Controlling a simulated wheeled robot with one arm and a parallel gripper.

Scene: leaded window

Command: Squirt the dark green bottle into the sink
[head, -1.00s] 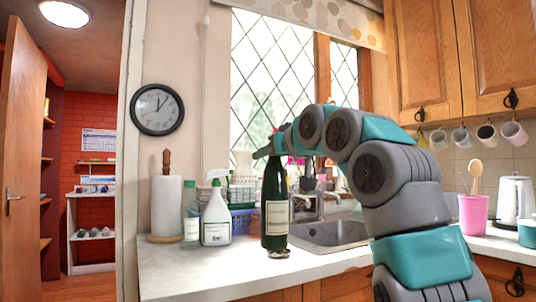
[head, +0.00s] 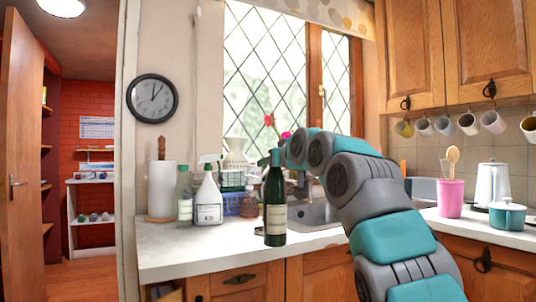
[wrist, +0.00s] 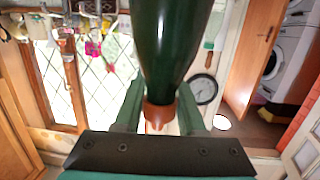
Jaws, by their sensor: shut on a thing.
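The dark green bottle (head: 275,200), tall with a pale label, stands upright at the front of the counter, left of the sink. I cannot tell whether its base touches the counter. My gripper (head: 272,160) is shut on its neck near the top. In the wrist view the bottle (wrist: 172,45) runs up from between the fingers of my gripper (wrist: 160,112), with a reddish-brown neck end at the jaws. The metal sink (head: 318,214) lies to the right and behind the bottle, partly hidden by my arm.
A white spray bottle (head: 208,200), a light green bottle (head: 185,196) and a paper towel roll (head: 161,190) stand left of the bottle. A brown bottle (head: 249,204) is close behind it. A pink pot (head: 450,198), kettle (head: 492,184) and teal pot (head: 507,215) stand right. The left front counter is clear.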

